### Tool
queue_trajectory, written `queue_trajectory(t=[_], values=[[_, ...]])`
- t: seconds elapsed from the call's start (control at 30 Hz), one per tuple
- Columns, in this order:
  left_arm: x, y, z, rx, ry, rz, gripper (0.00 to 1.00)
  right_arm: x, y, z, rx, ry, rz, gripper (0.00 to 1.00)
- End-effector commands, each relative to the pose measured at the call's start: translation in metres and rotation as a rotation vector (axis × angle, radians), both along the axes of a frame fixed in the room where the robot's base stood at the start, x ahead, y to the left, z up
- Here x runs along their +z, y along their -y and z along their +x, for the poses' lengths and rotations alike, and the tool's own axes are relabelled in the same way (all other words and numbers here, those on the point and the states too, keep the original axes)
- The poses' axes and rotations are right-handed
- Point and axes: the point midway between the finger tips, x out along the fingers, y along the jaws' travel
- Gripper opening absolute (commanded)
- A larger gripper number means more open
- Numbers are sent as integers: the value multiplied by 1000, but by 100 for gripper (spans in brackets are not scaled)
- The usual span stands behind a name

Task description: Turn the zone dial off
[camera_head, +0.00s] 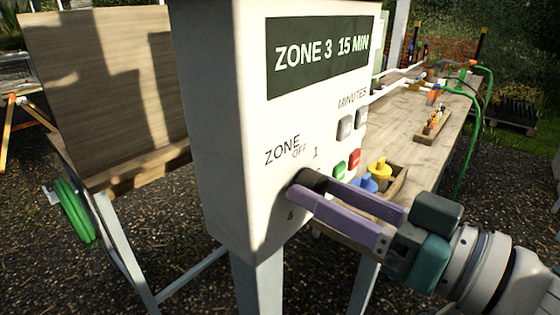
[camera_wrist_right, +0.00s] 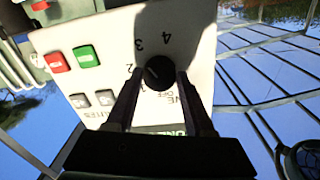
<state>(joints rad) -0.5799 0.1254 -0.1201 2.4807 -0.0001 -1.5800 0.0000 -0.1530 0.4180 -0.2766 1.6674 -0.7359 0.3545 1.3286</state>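The zone dial (camera_head: 309,179) is a round black knob on the front of a white control box (camera_head: 222,120). In the right wrist view the dial (camera_wrist_right: 159,74) has a pale pointer mark angled to the upper left, roughly between the labels 2 and 3. The fingers are spread, with what looks like a slight gap to the knob; contact is hard to tell. My left gripper is not in view.
Grey minutes buttons (camera_head: 346,127), a green button (camera_head: 340,169) and a red button (camera_head: 355,158) sit near the dial. A wooden bench (camera_head: 425,150) with trays and hoses stands behind at right. A wooden board (camera_head: 100,95) and a green hose coil (camera_head: 75,211) are at left.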

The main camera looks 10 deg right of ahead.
Motion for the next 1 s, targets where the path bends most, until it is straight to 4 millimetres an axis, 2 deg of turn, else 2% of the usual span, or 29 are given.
queue_trajectory(t=[0.07, 0.43, 0.77, 1.0], values=[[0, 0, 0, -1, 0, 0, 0, 0, 0, 0, 0, 0, 0, 43], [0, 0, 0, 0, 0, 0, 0, 0, 0, 0, 0, 0, 0, 1], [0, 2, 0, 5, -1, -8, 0, 0, 0, 0, 0, 20, -25, 0], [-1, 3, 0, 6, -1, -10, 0, 0, 0, 0, 0, 100, -127, 0]])
